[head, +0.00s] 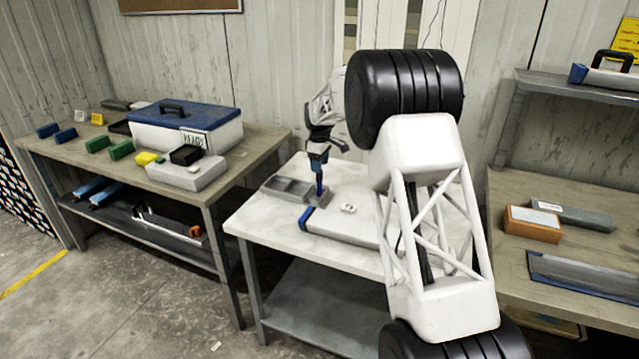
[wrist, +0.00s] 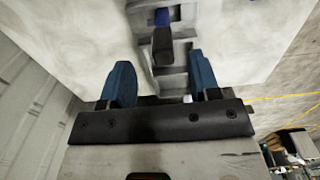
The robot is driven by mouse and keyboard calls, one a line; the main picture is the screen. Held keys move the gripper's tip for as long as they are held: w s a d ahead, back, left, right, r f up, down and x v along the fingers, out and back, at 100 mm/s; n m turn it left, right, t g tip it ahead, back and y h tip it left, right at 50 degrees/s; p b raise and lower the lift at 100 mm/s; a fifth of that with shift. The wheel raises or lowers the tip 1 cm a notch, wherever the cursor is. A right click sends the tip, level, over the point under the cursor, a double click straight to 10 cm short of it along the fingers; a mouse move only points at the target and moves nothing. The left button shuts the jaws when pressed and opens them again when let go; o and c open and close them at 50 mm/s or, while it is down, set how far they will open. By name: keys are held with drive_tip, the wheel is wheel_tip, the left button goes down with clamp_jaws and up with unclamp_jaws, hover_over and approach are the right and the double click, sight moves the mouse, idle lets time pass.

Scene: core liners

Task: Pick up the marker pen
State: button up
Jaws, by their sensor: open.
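The marker pen (head: 319,187) stands roughly upright in a grey holder (head: 325,199) on the pale middle table; it looks dark blue. In the wrist view it appears as a dark piece with a blue part behind it (wrist: 162,18), ahead of my fingers, with grey holder walls around it. My gripper (head: 318,165) is just above the pen, pointing down. In the wrist view its two blue fingers (wrist: 160,65) are spread apart with nothing clamped between them. Whether a finger touches the pen cannot be told.
A grey tray (head: 284,187) adjoins the holder on the left. A long grey core liner with a blue end cap (head: 307,217) lies in front. The left bench bears a blue-lidded box (head: 187,128); the right bench bears an orange block (head: 532,225). The table's front left is clear.

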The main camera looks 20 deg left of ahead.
sight(320, 176)
drive_tip(key=shift+f, duration=0.15)
drive_tip(key=shift+s+f, duration=0.1)
drive_tip(key=shift+f, duration=2.35)
drive_tip(key=c, duration=1)
drive_tip(key=shift+r, duration=0.1)
drive_tip(key=shift+r, duration=4.95)
drive_tip(key=shift+d, duration=0.1)
